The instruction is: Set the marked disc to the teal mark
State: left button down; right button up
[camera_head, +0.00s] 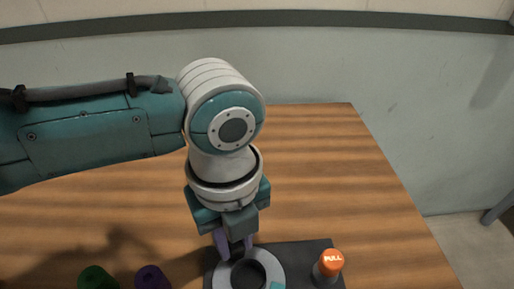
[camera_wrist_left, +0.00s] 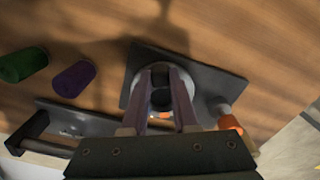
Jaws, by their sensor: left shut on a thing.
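A light grey disc (camera_head: 224,275) with a dark round centre (camera_head: 247,272) lies on a dark plate (camera_head: 318,246) at the bottom of the head view. A teal patch (camera_head: 277,286) shows at its lower right. My left gripper (camera_head: 235,250) points down at the disc from its far side. In the left wrist view, my gripper's fingers (camera_wrist_left: 160,80) straddle the dark centre piece (camera_wrist_left: 160,98), shut on it. A small orange patch (camera_wrist_left: 165,115) shows between the fingers. Much of the disc is hidden by the fingers, and the head view cuts off its near edge.
An orange-topped knob reading PULL (camera_head: 331,262) stands on the plate right of the disc. A green roller (camera_head: 97,278) and a purple roller (camera_head: 152,278) are to the left. A dark tray with a handle (camera_wrist_left: 75,122) shows in the wrist view. The table behind is clear.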

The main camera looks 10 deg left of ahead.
aim_at(268, 258)
pick_arm(q)
jog(key=m, duration=0.1)
jog(key=d+m, duration=0.1)
jog(key=shift+w+m, duration=0.35)
jog(key=shift+m, duration=0.05)
jog(key=m, duration=0.1)
jog(key=d+m+b, duration=0.1)
jog(key=m, duration=0.2)
jog(key=shift+w+d, duration=0.15)
jog(key=shift+d, duration=0.1)
jog(key=m, duration=0.2)
jog(key=d+m+b, duration=0.1)
jog(key=m, duration=0.1)
jog(key=shift+d, duration=0.1)
jog(key=shift+s+d+m+b, duration=0.15)
jog(key=shift+d+m+b, duration=0.1)
jog(key=shift+m, duration=0.45)
jog(key=shift+s+d+m+b, duration=0.1)
jog(key=shift+d+m, duration=0.1)
jog(key=shift+m, duration=0.5)
jog(key=c, duration=0.7)
grip_release()
jog(key=shift+r, duration=0.1)
